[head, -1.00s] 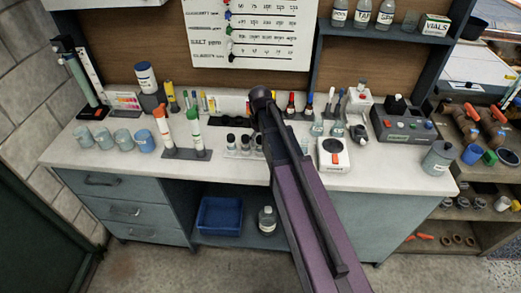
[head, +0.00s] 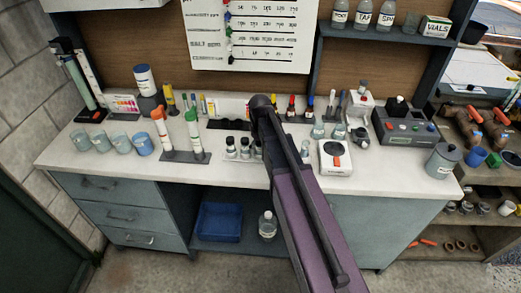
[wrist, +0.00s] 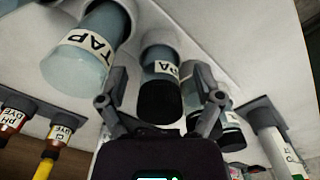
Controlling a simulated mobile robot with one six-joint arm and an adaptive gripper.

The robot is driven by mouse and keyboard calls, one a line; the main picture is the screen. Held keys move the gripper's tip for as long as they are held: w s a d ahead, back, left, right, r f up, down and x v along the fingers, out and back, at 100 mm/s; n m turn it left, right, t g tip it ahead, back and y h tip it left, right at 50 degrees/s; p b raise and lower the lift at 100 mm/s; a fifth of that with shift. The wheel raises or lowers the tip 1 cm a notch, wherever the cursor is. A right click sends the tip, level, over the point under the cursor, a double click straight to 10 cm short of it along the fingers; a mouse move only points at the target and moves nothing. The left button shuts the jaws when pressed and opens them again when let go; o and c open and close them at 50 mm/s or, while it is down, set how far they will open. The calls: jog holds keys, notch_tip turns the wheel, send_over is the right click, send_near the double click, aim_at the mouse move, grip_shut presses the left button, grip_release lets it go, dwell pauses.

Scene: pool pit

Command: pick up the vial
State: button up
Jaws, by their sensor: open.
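Several small black-capped vials stand in a row on the bench in the head view, the leftmost vial (head: 230,147) and the one beside it (head: 245,148) being clear of my arm. In the wrist view, a black-capped vial (wrist: 160,95) with a partly readable white label lies between the fingers of my gripper (wrist: 160,88). The fingers are spread, one on each side, and I see no clear contact. A second black-capped vial (wrist: 230,132) is just right of the right finger, partly hidden by it. My gripper is hidden behind my arm in the head view.
In the head view, tubes with orange and green tops (head: 193,135) stand left of the vials, and a white scale (head: 335,157) stands right.

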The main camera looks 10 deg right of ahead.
jog(key=c, duration=1.2)
jog(key=shift+o, duration=0.2)
jog(key=shift+r, duration=0.15)
notch_tip(320, 180, up, 3)
jog(key=p, duration=0.3)
jog(key=shift+r+p, duration=0.15)
jog(key=shift+p, duration=0.15)
jog(key=s+r+p, duration=0.1)
jog(key=s, duration=1.5)
jog(key=shift+d+r, duration=0.2)
jog(key=shift+d, duration=0.05)
jog(key=shift+r+p, duration=0.1)
jog(key=shift+p, duration=0.25)
jog(key=shift+r+p, duration=1.65)
jog(key=shift+r, duration=0.05)
jog(key=shift+f, duration=0.15)
